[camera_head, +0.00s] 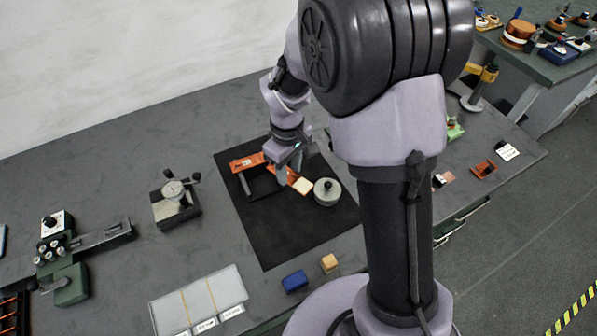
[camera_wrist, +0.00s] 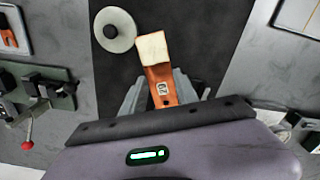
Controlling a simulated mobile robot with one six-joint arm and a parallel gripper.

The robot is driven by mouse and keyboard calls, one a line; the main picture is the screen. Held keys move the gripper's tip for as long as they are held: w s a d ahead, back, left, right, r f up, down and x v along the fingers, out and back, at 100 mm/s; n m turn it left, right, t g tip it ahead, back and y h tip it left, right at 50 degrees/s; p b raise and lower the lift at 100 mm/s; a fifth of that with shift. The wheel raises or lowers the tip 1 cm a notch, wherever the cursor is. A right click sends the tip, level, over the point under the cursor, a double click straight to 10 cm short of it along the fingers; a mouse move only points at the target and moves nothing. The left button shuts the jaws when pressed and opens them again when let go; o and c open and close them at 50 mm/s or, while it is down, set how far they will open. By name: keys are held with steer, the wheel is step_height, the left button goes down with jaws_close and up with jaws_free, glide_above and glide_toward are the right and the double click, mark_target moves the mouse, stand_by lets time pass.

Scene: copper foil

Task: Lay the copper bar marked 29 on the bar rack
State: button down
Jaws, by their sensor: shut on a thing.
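A copper bar (camera_wrist: 158,72) with a pale square end and a small white label is between my gripper's (camera_wrist: 161,92) two fingers in the wrist view. The label's number is too small to read for certain. My gripper (camera_head: 284,163) is shut on this bar, which also shows in the head view (camera_head: 293,178) with its pale end pointing to the lower right. A dark frame with an orange-copper strip (camera_head: 245,162), likely the bar rack, stands on the black mat just left of my gripper. I cannot tell whether the held bar touches it.
A round grey weight with a dark knob (camera_head: 327,191) stands on the black mat (camera_head: 290,240), close to the bar's pale end. A dial gauge (camera_head: 174,200) stands to the left. A blue block (camera_head: 295,281) and a tan block (camera_head: 329,263) lie at the front. The mat's front is clear.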

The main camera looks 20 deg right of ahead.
steer(key=w+a+r+n+p, duration=0.35)
steer(key=a+n, duration=0.35)
steer(key=n, duration=0.6)
steer(key=f+b, duration=0.3)
steer(key=f, duration=0.1)
steer(key=f+b, duration=0.1)
steer(key=b, duration=0.1)
steer(key=shift+w+f+b, duration=0.3)
steer(key=shift+f+b, duration=0.05)
steer(key=shift+f, duration=0.05)
steer(key=shift+r, duration=0.1)
steer(key=shift+d+f+b, duration=0.1)
steer(key=shift+f+b, duration=0.25)
steer(key=shift+f, duration=0.75)
stand_by(0.3)
steer(key=c, duration=1.3)
jaws_free()
steer(key=shift+o, duration=0.2)
steer(key=shift+r, duration=0.1)
